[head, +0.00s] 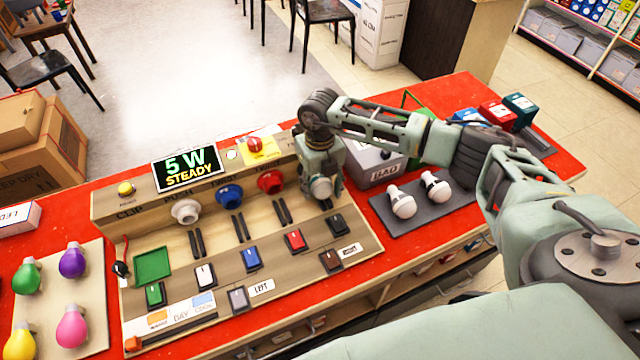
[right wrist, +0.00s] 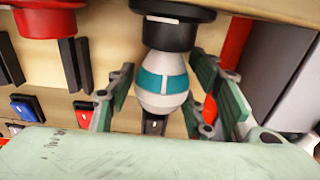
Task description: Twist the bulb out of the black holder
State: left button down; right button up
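In the right wrist view, a white bulb (right wrist: 160,98) with a teal band sits in the black holder (right wrist: 168,36), its round end towards me. My right gripper (head: 320,184) is at the right end of the panel in the head view and hides the black holder there. In the right wrist view, the fingers of my right gripper (right wrist: 164,68) stand apart on either side of the bulb, with gaps visible on both sides. My left gripper is not in view.
White (head: 186,211), blue (head: 229,196) and red (head: 270,181) holders line the panel to the left. Two white bulbs (head: 402,203) lie on a dark tray (head: 410,226) to the right, near a grey BAD box (head: 374,168). A sign (head: 187,167) reads "5 W STEADY".

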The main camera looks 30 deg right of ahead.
jog(key=c, duration=0.7)
jog(key=shift+h, duration=0.4)
jog(key=shift+a+h, duration=0.15)
jog(key=shift+h, duration=0.45)
jog(key=shift+f+h, duration=0.1)
jog(key=shift+h, duration=0.2)
jog(key=shift+h, duration=0.5)
jog(key=shift+s+h+b, duration=0.1)
jog(key=shift+h+b, duration=0.5)
jog(key=shift+h, duration=0.2)
